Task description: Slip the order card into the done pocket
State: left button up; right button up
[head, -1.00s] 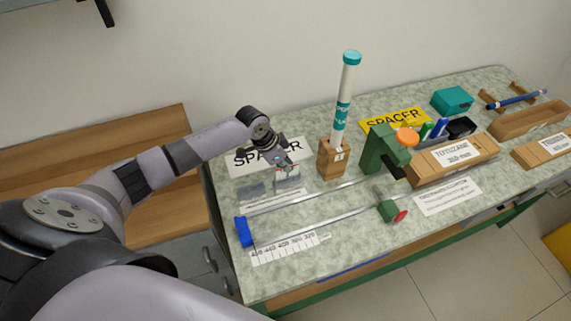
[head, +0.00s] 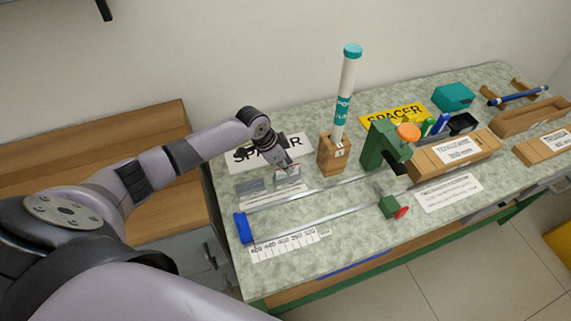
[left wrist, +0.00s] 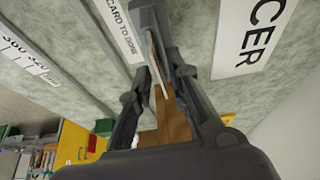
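My left gripper (head: 286,167) is low over the left part of the bench, at the right one of two small grey pockets. In the left wrist view its fingers (left wrist: 158,45) are close together around a thin pale strip, which looks like the order card (left wrist: 160,78) seen edge-on. The right pocket (head: 287,180) is partly covered by the gripper; whether the card is inside its mouth I cannot tell. The left pocket (head: 250,188) stands beside it. A strip label (left wrist: 122,32) in the left wrist view reads "CARD TO DONE". My right gripper is not in view.
A wooden holder (head: 333,158) with a tall white tube (head: 346,85) stands just right of the gripper. A white spacer sheet (head: 300,142) lies behind.

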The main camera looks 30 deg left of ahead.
pick_arm(q)
jog(key=shift+o, duration=0.9)
jog(key=v, duration=1.2)
